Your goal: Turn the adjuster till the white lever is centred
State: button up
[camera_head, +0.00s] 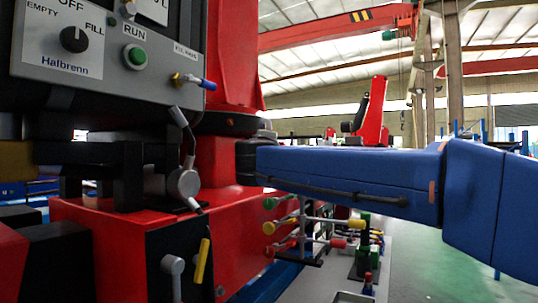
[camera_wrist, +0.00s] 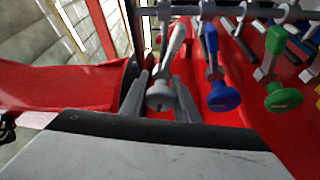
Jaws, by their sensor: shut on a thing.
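In the wrist view my gripper (camera_wrist: 161,76) has one grey finger on each side of a white-grey lever (camera_wrist: 160,96) with a round knob. It is shut on this lever, which hangs a little tilted from a dark bar. In the head view a pale lever with a round grey knob (camera_head: 183,183) hangs below the control panel. I cannot tell if it is the same one. I cannot make out my gripper's fingers there. I cannot tell which part is the adjuster. Whether the lever is centred does not show.
A blue lever (camera_wrist: 223,96) and a green lever (camera_wrist: 283,97) hang close to the right of the gripper. Red bodywork (camera_wrist: 60,88) lies to the left. The grey panel (camera_head: 100,60) carries a black selector knob (camera_head: 74,39) and a green button (camera_head: 137,56).

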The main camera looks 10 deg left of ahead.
jog(key=o, duration=1)
jog(key=s+f, duration=0.1)
jog(key=s, duration=1.6)
jog(key=shift+s+d, duration=0.2)
jog(key=shift+d, duration=0.15)
jog(key=shift+f, duration=0.1)
